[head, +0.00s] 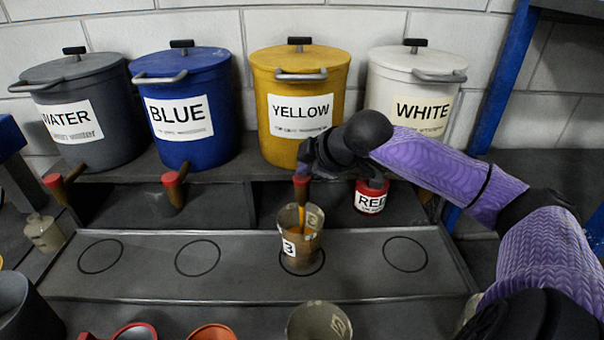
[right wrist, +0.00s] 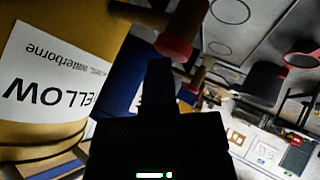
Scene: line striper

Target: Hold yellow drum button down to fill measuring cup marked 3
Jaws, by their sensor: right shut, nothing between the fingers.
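The yellow drum (head: 298,95) stands on the shelf, labelled YELLOW; it also fills the left of the right wrist view (right wrist: 50,90). Its red-tipped spout (head: 302,182) shows below it, and the red button (right wrist: 176,50) shows in the right wrist view. The clear measuring cup marked 3 (head: 300,240) stands on the tray circle under this spout. A yellow-orange streak shows inside the cup. My right gripper (head: 308,158) is shut and empty, its tip (right wrist: 158,66) at the button; exact contact is hard to tell. My left gripper is out of view.
The water drum (head: 80,100), blue drum (head: 185,100) and white drum (head: 415,100) flank the yellow one. A red can (head: 371,197) stands right of the cup, under my arm. The tray (head: 140,275) has empty circles. Another cup (head: 318,322) is at the front.

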